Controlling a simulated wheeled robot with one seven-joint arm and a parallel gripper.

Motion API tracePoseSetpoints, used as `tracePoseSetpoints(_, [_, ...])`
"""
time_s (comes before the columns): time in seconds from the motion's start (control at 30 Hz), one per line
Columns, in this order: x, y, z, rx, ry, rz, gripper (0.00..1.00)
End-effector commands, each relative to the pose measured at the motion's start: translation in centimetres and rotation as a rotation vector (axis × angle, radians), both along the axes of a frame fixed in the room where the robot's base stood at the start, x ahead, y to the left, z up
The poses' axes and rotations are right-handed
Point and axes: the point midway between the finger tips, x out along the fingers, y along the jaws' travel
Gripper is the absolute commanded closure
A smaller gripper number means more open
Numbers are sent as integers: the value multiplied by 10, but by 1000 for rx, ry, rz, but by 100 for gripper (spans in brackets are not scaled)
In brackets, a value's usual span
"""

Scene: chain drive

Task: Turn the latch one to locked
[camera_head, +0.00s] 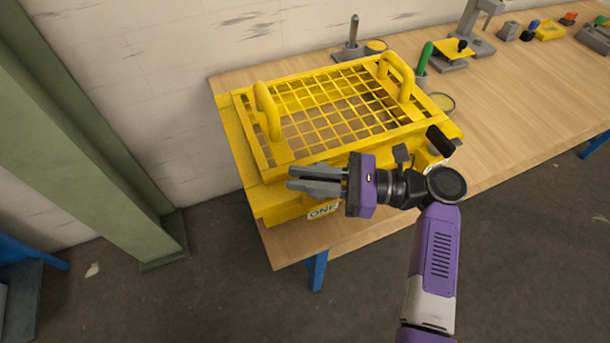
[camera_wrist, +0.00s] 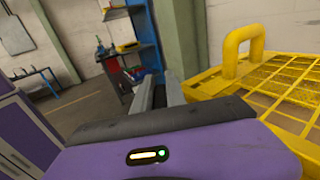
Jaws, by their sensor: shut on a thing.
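A yellow guard (camera_head: 250,150) with a mesh top and two arched handles sits on the wooden bench. It also shows at the right of the wrist view (camera_wrist: 205,120). A white label reading ONE (camera_head: 323,210) is on its front face. My gripper (camera_head: 300,182) is at the front of the guard, just above this label, with its grey fingers pointing left. The fingers (camera_wrist: 160,92) also show in the wrist view beside the guard's edge. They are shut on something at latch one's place. The latch itself is hidden by the fingers, so its angle cannot be told.
A black handle (camera_head: 440,141) stands at the guard's right front corner, close to my wrist. A green-handled tool (camera_head: 424,57) and a grey fixture (camera_head: 470,45) stand farther back on the bench (camera_head: 520,110). A green column (camera_head: 90,130) rises at the left.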

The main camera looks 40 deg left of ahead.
Motion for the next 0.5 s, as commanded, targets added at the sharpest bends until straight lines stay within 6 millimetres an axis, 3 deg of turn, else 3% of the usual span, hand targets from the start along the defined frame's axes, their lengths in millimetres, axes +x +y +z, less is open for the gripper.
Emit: tracePoseSetpoints(0.5, [-6, -9, -9, -5, -4, 362, 100])
